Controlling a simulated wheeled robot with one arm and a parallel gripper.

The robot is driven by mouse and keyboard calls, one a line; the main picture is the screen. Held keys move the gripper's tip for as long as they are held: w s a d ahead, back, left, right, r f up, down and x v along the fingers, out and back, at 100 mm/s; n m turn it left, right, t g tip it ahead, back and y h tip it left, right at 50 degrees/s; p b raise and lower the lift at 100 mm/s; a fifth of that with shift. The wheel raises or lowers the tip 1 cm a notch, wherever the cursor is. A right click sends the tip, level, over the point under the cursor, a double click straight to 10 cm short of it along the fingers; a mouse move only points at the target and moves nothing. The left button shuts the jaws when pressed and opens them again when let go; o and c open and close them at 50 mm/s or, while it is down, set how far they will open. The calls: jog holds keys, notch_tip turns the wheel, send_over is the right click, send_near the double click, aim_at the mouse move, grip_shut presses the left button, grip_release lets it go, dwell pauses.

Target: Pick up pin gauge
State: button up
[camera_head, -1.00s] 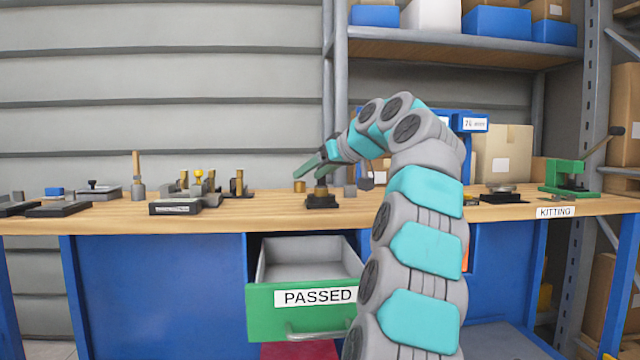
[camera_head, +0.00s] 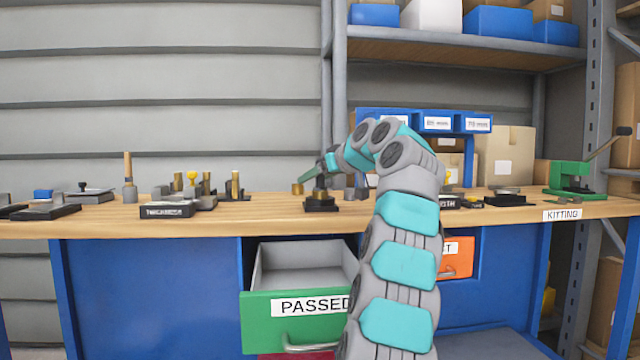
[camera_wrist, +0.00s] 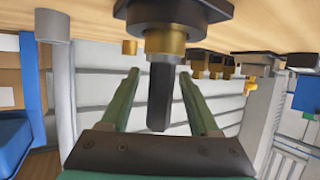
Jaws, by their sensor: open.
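The pin gauge (camera_wrist: 162,90) shows in the wrist view as a dark, faceted handle with a brass collar, seated in a round dark stand (camera_wrist: 172,12). My gripper (camera_wrist: 159,74) is open, with one green finger on each side of the handle and gaps on both sides. In the head view my gripper (camera_head: 319,171) is just above the small black stand (camera_head: 321,204) on the bench. There the gauge is mostly hidden by my fingers.
The thickness gauge stand (camera_head: 167,210) is at left. An open green PASSED drawer (camera_head: 262,311) juts out below. Blue bins (camera_head: 437,124) stand behind my arm.

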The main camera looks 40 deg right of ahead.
jog(key=shift+w+f, duration=0.2)
jog(key=shift+w, duration=0.3)
jog(key=shift+c, duration=0.3)
grip_shut()
